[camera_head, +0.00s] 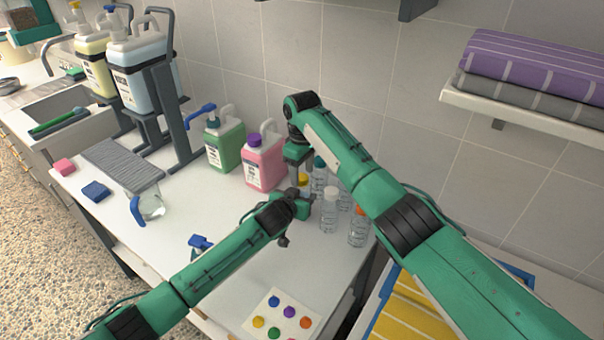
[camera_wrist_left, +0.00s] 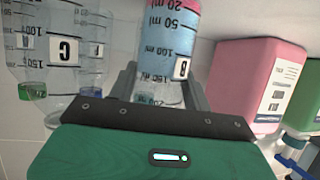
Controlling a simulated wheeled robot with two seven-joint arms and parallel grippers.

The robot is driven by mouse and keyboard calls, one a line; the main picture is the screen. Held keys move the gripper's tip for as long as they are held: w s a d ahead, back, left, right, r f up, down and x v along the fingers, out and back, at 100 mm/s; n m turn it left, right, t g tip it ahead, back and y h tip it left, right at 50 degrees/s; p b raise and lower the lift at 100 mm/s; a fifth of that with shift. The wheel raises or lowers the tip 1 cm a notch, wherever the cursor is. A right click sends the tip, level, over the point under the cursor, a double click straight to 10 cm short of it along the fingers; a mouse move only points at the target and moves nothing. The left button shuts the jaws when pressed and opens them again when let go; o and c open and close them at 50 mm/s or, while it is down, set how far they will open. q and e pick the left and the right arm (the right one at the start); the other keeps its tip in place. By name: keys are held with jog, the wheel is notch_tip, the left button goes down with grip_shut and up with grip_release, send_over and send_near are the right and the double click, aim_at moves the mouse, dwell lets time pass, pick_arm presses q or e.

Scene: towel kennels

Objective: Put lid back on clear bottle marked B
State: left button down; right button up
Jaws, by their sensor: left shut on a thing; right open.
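The bottle marked B (camera_wrist_left: 167,45) holds pink and blue layers in the left wrist view, which looks inverted. My left gripper (camera_head: 302,201) is shut on this bottle; its gripper also shows in the wrist view (camera_wrist_left: 158,100). The bottle's mouth is hidden there behind the gripper. In the head view the bottle is mostly hidden by my grippers. A yellow lid (camera_head: 303,179) shows just above my left gripper and under my right gripper (camera_head: 298,162), which is open and points down. I cannot tell whether the lid is seated.
Several clear bottles stand close on the right, including an orange-lidded one (camera_head: 358,228) and a teal-lidded one (camera_head: 319,176). Pink (camera_head: 264,162) and green (camera_head: 225,144) jugs stand behind left. A card with coloured discs (camera_head: 262,325) lies at the front.

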notch_tip(320, 180, up, 11)
dwell(0.3)
pick_arm(q)
jog(key=c, duration=0.6)
grip_release()
jog(key=shift+o, duration=0.2)
jog(key=shift+s, duration=0.15)
jog(key=v, duration=1.3)
jog(key=shift+s+r+b, duration=0.2)
jog(key=shift+b, duration=0.2)
pick_arm(e)
jog(key=shift+f, duration=0.45)
pick_arm(q)
jog(key=shift+a, duration=0.15)
